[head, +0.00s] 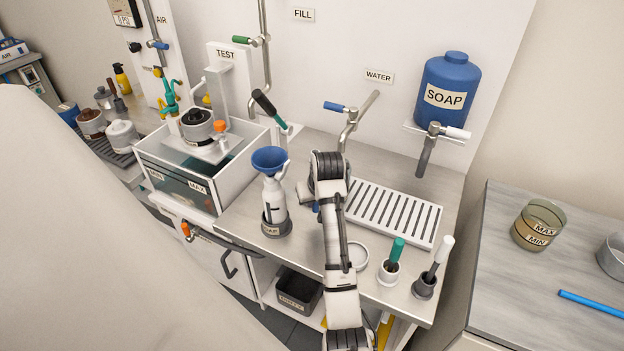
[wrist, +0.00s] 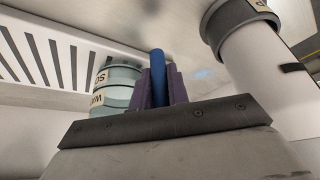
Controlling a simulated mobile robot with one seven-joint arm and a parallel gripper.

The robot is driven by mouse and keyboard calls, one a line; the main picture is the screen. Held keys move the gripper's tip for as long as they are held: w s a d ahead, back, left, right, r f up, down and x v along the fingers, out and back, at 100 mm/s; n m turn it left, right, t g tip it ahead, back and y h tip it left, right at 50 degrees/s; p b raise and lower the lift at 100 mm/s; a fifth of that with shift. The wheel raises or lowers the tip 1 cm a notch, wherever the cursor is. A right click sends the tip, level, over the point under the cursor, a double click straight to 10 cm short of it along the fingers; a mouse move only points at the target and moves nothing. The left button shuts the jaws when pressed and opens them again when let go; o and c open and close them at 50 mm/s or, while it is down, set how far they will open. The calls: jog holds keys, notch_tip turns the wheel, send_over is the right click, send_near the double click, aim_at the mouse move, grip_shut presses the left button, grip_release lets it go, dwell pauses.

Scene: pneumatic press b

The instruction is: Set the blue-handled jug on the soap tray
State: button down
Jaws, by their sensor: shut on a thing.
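My gripper (wrist: 160,88) has purple fingers shut on the blue handle (wrist: 158,65) of a pale, clear jug (wrist: 108,80) with cream label bands. The jug is left of the fingers in the wrist view, which looks upside down. In the head view my arm hides most of the jug; only a bit of blue shows (head: 316,208). I cannot tell whether the jug touches the counter. A white slotted tray (head: 437,238) lies right of my gripper, below the blue soap tank (head: 447,90) and its tap. Its slots show at upper left in the wrist view (wrist: 45,55).
A white bottle with a blue funnel (head: 270,160) stands in a grey holder close left of my gripper. A water tap (head: 352,125) rises behind it. A green-handled brush (head: 396,252), a white-handled brush (head: 442,250) and a white ring (head: 357,256) stand at the front.

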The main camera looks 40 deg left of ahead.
jog(key=shift+w+a, duration=0.2)
jog(key=shift+w, duration=0.45)
jog(key=shift+w+a, duration=0.25)
jog(key=shift+w, duration=0.35)
jog(key=shift+w+a, duration=0.2)
jog(key=shift+w, duration=0.45)
jog(key=shift+f, duration=0.35)
jog(key=c, duration=1.3)
grip_release()
jog(key=shift+v, duration=6.85)
jog(key=shift+s+d, duration=0.1)
